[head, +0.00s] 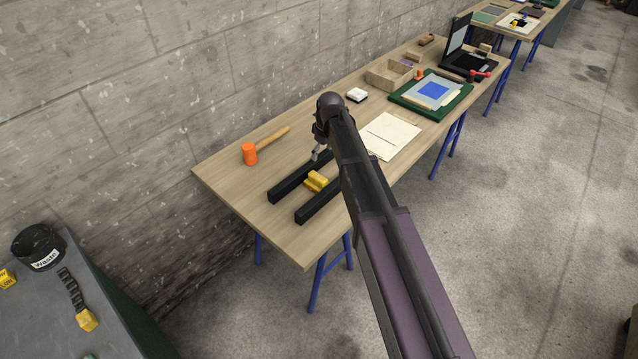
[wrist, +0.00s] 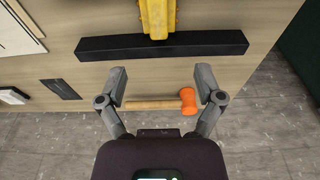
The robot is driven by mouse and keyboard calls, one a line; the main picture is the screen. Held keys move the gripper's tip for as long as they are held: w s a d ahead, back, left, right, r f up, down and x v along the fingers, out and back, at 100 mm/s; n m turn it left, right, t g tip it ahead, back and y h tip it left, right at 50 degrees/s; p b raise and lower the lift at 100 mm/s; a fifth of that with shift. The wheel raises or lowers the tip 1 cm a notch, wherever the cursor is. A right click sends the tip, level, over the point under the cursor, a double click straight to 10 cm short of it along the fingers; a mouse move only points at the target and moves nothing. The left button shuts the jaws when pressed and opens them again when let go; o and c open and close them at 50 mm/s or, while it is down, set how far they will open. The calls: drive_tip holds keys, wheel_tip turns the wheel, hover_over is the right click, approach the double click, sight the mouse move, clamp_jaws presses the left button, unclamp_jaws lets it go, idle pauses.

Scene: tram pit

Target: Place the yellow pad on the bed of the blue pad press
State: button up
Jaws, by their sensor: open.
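A yellow ridged block (head: 317,181), the likeliest yellow pad, lies between two parallel black bars on the wooden table. In the wrist view the yellow block (wrist: 158,18) is at the top, overlapping the edge of one black bar (wrist: 162,45). My gripper (head: 317,154) is above the table near the bars' far end, partly hidden by my arm. In the wrist view my gripper (wrist: 168,88) is open and empty, its fingers apart. A blue square (head: 432,90) lies on a grey sheet on a green board; I cannot tell whether this is the blue pad press.
An orange-headed mallet (head: 250,153) lies by the wall; it shows between my fingers in the wrist view (wrist: 188,101). White sheets (head: 390,135), a white block (head: 357,94), a wooden tray (head: 385,76) and an open black case (head: 470,62) are farther right. A waste bin (head: 38,247) stands left.

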sight(318, 177)
drive_tip(key=shift+w+a+f+b, duration=0.15)
drive_tip(key=shift+f+b, duration=1.2)
drive_tip(key=shift+f, duration=0.05)
drive_tip(key=shift+w+a+f+b, duration=0.1)
drive_tip(key=shift+a+f+b, duration=0.1)
drive_tip(key=shift+f+b, duration=1.2)
drive_tip(key=shift+w+a+f+b, duration=0.15)
drive_tip(key=shift+f+b, duration=1.15)
drive_tip(key=shift+f, duration=0.1)
drive_tip(key=shift+w+a+f+b, duration=0.1)
drive_tip(key=shift+w+f+b, duration=0.05)
drive_tip(key=shift+f+b, duration=0.7)
drive_tip(key=shift+w+a+f+b, duration=0.1)
drive_tip(key=shift+f+b, duration=0.75)
drive_tip(key=shift+b, duration=0.05)
drive_tip(key=shift+w+a+f+b, duration=0.1)
drive_tip(key=shift+w+f+b, duration=0.05)
drive_tip(key=shift+f+b, duration=0.7)
clamp_jaws()
